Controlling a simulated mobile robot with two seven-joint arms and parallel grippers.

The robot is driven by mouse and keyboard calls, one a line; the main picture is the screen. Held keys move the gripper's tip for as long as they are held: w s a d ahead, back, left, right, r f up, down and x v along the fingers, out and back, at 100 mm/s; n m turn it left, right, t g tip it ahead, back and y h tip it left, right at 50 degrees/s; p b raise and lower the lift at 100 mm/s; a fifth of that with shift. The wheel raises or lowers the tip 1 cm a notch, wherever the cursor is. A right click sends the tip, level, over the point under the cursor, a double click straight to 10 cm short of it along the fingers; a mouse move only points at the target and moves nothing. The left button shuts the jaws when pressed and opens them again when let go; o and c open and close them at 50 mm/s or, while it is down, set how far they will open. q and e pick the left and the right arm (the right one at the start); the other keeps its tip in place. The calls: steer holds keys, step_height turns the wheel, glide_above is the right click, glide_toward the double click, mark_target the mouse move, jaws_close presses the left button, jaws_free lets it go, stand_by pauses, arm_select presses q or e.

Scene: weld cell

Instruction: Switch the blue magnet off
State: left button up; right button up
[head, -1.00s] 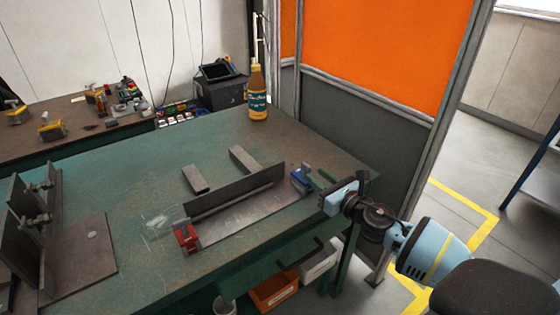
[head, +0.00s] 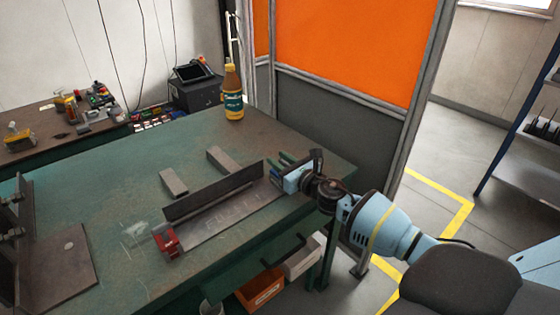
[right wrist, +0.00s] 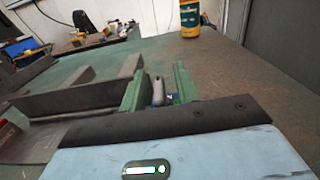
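The blue magnet (head: 275,170) sits at the right end of the upright steel plate (head: 215,191) on the green table, mostly hidden behind my right gripper (head: 287,158). In the right wrist view the blue magnet (right wrist: 171,98) shows low between the two green fingers, with a grey rounded piece (right wrist: 157,92) that may be its switch. The right gripper (right wrist: 158,78) is open, its fingers on either side of that piece; I cannot tell whether they touch it. A red magnet (head: 165,239) sits at the plate's left end. My left gripper is not in view.
Two loose steel bars (head: 173,183) lie behind the plate. A bottle (head: 233,95) stands at the table's back corner. A brown steel fixture (head: 60,265) is at the left. An orange bin (head: 260,288) is below the table's front edge.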

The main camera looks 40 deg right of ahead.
steer(key=shift+w, duration=0.1)
jaws_close()
